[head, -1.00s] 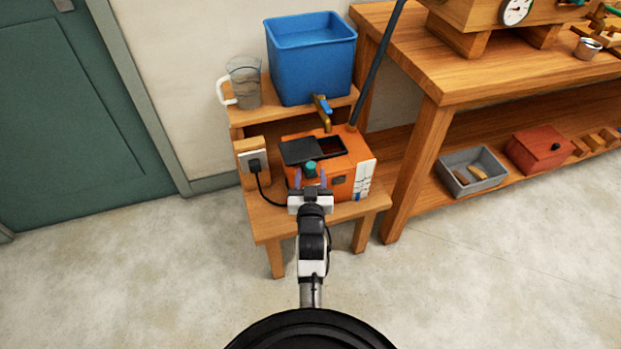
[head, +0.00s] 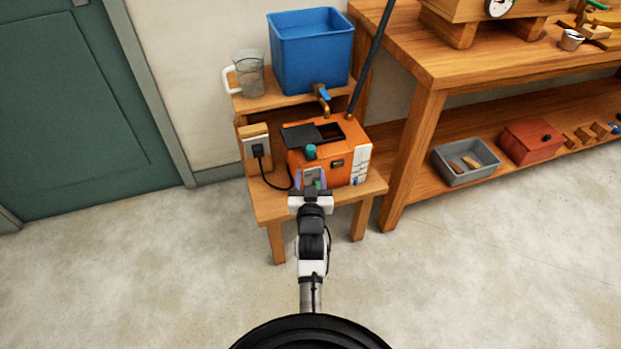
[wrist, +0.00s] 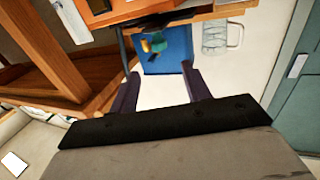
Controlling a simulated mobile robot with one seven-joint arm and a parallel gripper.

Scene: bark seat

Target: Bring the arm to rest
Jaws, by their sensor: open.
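My gripper (head: 312,182) is in front of the orange box (head: 340,172) on the low wooden stand, in the head view. In the wrist view my gripper (wrist: 158,85) shows two dark fingers spread apart with nothing between them. The orange box has a dark lid, a teal knob (head: 310,152) and a small dark panel on its front. My gripper hides part of the box's lower left front; I cannot tell from the head view whether it touches the box.
A blue tub (head: 312,55) with a brass tap and a glass jug (head: 249,74) stand on the stand's upper shelf. A black cord runs from a socket (head: 256,147). A workbench (head: 470,65) stands at right, with a grey tray (head: 487,172) below. The floor around the stand is clear.

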